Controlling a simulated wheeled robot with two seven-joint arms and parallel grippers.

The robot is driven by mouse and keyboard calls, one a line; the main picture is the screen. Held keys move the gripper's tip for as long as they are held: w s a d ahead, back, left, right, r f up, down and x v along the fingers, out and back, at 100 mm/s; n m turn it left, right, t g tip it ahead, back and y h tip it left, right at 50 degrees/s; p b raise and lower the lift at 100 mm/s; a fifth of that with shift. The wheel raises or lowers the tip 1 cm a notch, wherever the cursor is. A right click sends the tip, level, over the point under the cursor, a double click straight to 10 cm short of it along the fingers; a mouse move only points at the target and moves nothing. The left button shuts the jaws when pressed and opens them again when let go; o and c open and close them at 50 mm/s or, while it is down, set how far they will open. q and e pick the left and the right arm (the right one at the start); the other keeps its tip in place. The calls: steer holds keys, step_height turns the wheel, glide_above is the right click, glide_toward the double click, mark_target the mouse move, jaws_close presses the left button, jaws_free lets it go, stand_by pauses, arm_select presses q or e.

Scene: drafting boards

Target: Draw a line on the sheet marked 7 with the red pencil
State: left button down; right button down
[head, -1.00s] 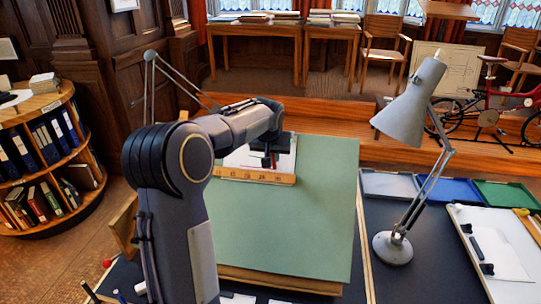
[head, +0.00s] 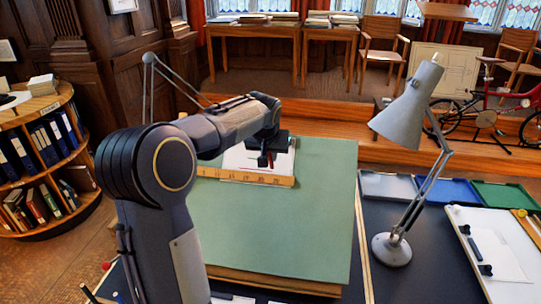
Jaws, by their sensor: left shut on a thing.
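A white sheet (head: 238,160) lies at the far end of the green drafting board (head: 290,220), above a wooden ruler (head: 245,177) with numbers along it. My left arm comes in from the left and reaches over the board. My left gripper (head: 266,160) is shut over the right part of the sheet, with a small bit of red between its dark fingers, which looks like the red pencil (head: 270,160). I cannot tell whether its tip touches the paper. The sheet's mark is not readable. My right gripper is out of view.
A grey desk lamp (head: 393,248) stands on the dark table right of the board. Grey, blue (head: 447,191) and green trays lie beyond it. A white board with a paper (head: 500,258) is at the right edge. The board's middle is clear.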

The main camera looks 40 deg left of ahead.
arm_select(q)
steer(key=shift+s+d+r, duration=0.15)
steer(key=shift+s+r, duration=0.15)
steer(key=shift+r, duration=0.05)
steer(key=p+v, duration=0.3)
steer(key=v, duration=0.4)
steer(key=shift+r, duration=0.2)
stand_by(0.7)
